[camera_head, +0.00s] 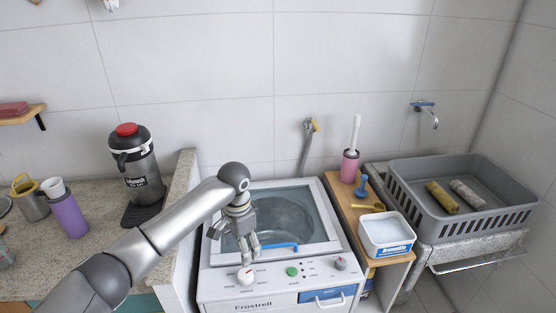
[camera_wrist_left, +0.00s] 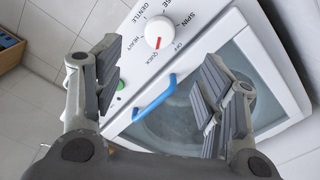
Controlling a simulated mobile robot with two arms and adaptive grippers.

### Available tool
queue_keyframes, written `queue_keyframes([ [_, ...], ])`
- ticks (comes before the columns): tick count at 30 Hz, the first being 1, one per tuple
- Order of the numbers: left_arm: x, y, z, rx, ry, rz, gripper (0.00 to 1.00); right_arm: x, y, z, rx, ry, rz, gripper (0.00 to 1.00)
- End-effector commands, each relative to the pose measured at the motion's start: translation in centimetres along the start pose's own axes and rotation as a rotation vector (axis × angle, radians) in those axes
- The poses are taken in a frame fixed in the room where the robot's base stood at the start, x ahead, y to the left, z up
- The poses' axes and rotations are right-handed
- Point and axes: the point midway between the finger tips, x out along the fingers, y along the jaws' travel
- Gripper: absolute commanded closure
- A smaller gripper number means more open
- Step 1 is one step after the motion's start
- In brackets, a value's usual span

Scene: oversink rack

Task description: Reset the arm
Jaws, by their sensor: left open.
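My left arm (camera_head: 185,218) comes in from the lower left and reaches over the white washing machine (camera_head: 215,285). My left gripper (camera_head: 247,250) hangs just above the machine's front panel, near the white dial (camera_head: 246,275). In the left wrist view the gripper (camera_wrist_left: 160,85) is open, with nothing between its fingers. The dial (camera_wrist_left: 159,32) shows beyond the fingers, its red mark near "Quick". The blue lid handle (camera_wrist_left: 154,98) lies between the fingers in the picture, apart from them as far as I can tell. My right gripper is not in view.
A black flask (camera_head: 138,165) and a purple cup (camera_head: 68,215) stand on the left counter. Right of the machine, a wooden shelf (camera_head: 349,205) holds a white tub (camera_head: 386,233), a brush and a pink holder (camera_head: 349,166). A grey crate (camera_head: 405,190) sits on the sink at far right.

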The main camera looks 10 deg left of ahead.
Motion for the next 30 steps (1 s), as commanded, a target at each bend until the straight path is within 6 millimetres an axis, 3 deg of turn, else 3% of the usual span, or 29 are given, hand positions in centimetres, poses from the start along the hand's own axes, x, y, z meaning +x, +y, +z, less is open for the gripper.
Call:
queue_keyframes([
  [5,2.5,3.0,0.2,0.026,0.019,0.022,0.35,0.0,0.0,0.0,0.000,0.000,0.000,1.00],
  [9,5.8,8.0,0.9,0.049,0.074,0.053,0.35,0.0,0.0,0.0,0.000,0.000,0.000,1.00],
  [14,8.3,13.3,2.6,0.024,0.158,0.081,0.35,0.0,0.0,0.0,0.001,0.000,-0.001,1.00],
  [21,9.9,18.5,7.1,-0.109,0.268,0.093,0.35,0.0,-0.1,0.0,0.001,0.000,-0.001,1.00],
  [30,9.4,20.6,15.8,-0.361,0.324,0.024,0.35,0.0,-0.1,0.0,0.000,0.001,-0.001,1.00],
])
